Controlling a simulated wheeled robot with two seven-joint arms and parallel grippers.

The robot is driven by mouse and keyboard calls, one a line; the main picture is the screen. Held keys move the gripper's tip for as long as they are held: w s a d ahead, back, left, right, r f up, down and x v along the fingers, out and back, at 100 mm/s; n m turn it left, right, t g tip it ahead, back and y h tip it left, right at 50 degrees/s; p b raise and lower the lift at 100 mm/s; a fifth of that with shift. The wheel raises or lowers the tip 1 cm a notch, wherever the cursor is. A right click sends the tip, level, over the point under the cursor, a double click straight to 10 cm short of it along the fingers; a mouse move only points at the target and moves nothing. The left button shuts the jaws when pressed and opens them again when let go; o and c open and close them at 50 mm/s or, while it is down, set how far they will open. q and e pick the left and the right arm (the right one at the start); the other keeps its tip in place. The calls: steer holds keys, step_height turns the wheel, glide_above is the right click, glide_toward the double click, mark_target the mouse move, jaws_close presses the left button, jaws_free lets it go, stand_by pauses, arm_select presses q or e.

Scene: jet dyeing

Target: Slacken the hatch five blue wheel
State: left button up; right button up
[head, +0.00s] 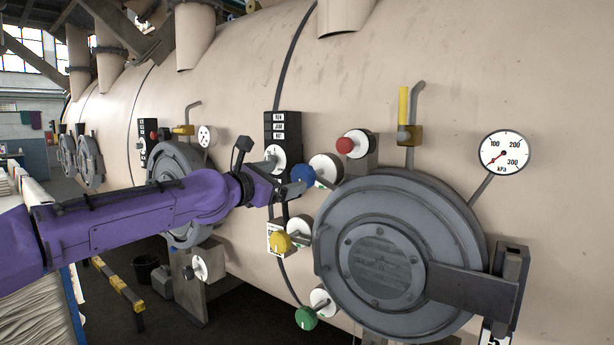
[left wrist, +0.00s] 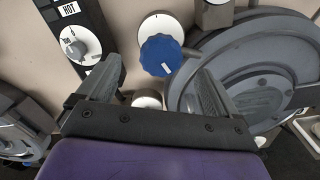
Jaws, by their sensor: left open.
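The blue wheel (head: 302,175) sits on a valve with a white round plate at the upper left of the large grey hatch (head: 400,255). In the left wrist view the blue wheel (left wrist: 162,56) has a white mark on its face and lies ahead of the fingers, between their lines. My left gripper (head: 290,188) is open and close to the wheel; I cannot tell from the head view whether a finger touches it. In the left wrist view its two fingers (left wrist: 157,88) are spread wide with nothing between them. My right gripper is not in view.
A red knob (head: 345,145), a yellow wheel (head: 280,241) and a green wheel (head: 306,318) are around the hatch. A black panel with a white dial (head: 276,158) is just left of the blue wheel. A pressure gauge (head: 504,151) is at the right.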

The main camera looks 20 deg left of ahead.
mark_target(300, 175)
arm_select(q)
steer(key=p+x, duration=0.3)
steer(key=x, duration=0.6)
steer(key=shift+w+d+f, duration=0.1)
steer(key=shift+f, duration=0.1)
steer(key=shift+w+d+f, duration=0.1)
steer(key=shift+w+d, duration=0.05)
steer(key=shift+w, duration=0.25)
steer(key=c, duration=1)
